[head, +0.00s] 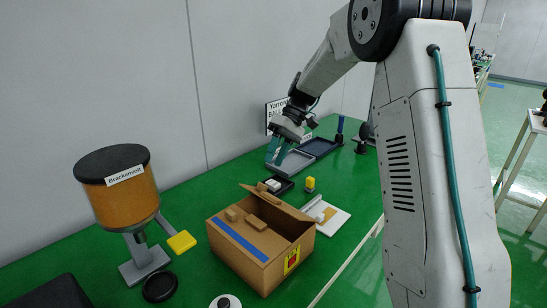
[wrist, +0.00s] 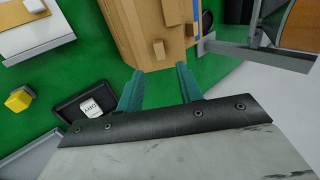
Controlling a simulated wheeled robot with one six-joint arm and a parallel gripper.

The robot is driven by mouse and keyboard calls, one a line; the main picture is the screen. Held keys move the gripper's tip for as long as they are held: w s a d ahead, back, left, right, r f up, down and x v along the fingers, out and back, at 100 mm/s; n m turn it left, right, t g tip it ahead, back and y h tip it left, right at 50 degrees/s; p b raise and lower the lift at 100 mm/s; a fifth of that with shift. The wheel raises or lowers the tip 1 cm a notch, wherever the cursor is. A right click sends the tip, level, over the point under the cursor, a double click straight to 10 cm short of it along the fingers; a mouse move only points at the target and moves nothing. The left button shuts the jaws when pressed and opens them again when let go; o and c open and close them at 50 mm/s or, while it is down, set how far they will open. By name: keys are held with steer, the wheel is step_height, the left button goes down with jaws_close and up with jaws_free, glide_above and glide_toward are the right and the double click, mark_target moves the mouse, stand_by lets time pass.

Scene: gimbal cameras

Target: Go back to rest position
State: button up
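My gripper (head: 276,159) is in the air above the green table, beyond the cardboard box in the head view. In the wrist view, its two teal fingers (wrist: 159,68) stand apart with nothing between them. The open cardboard box (head: 238,247) stands on the table, nearer than my gripper; its side and flaps also show at the top of the wrist view (wrist: 140,30). A small dark tray (head: 286,190) with a pale labelled block lies below my gripper; it also shows in the wrist view (wrist: 66,112), left of the fingers.
An orange hopper (head: 127,200) with a black lid stands at the left by the wall. A yellow block on a grey stand (head: 310,186), a white board (head: 335,217) and a grey tray (head: 292,163) are near the box. A sign (head: 277,110) is at the wall.

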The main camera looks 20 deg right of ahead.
steer(key=s+a+r+m+t+h, duration=0.1)
steer(key=s+r+h, duration=0.1)
steer(key=s, duration=1)
steer(key=s+a+r+m+t+h, duration=0.1)
steer(key=s+r+m+h, duration=0.1)
steer(key=s, duration=1)
steer(key=s+a+r+m+t+h, duration=0.1)
steer(key=s+a+r+t+h, duration=0.1)
steer(key=s, duration=1)
steer(key=shift+m+h, duration=0.3)
